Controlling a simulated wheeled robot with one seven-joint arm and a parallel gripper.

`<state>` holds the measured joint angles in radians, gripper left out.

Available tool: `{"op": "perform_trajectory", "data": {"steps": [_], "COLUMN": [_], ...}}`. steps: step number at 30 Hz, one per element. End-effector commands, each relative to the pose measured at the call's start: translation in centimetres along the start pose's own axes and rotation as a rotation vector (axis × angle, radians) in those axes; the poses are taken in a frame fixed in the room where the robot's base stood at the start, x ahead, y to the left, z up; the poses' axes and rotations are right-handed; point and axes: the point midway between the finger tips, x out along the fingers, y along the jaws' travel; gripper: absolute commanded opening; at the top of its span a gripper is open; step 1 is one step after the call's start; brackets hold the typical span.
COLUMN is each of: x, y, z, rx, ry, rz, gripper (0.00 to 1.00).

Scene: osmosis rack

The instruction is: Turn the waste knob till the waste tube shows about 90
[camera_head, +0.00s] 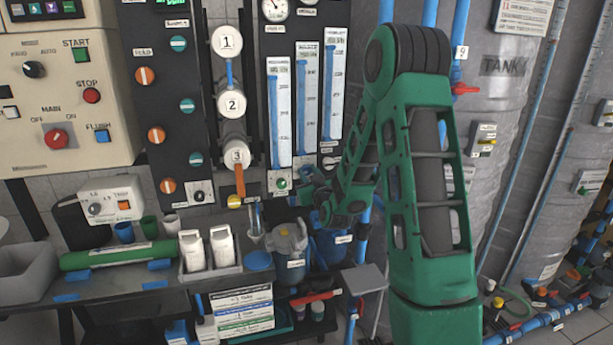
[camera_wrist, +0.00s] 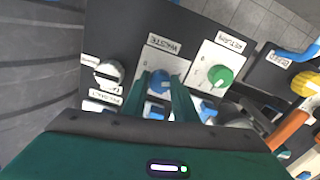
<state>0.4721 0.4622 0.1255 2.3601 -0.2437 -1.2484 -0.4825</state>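The waste knob (camera_wrist: 159,82) is a blue knob on a white plate under the upside-down label WASTE in the wrist view. My gripper (camera_wrist: 160,92) has one green finger on each side of it, close against its sides, and appears shut on it. The waste tube (camera_head: 307,100) looks to be the middle of three scaled tubes. Its blue column stands high, but its number is too small to read.
The green return knob (camera_wrist: 220,75) sits close beside the waste knob. A pale knob (camera_wrist: 108,72) is on its other side, and a yellow knob (camera_wrist: 305,84) is farther off. The return knob (camera_head: 281,184) also shows in the head view. A cluttered bench (camera_head: 120,282) stands at lower left.

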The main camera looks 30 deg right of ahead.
Motion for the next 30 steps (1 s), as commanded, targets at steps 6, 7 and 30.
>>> {"op": "perform_trajectory", "data": {"steps": [6,7,30], "x": [-0.04,-0.05,-0.14], "y": [-0.39,-0.41,-0.8], "z": [-0.03,-0.03,0.03], "rx": [0.005,0.007,0.486], "ry": [0.0,-0.001,-0.006], "rz": [-0.006,-0.007,-0.012], "gripper": [0.04,0.04,0.04]}}
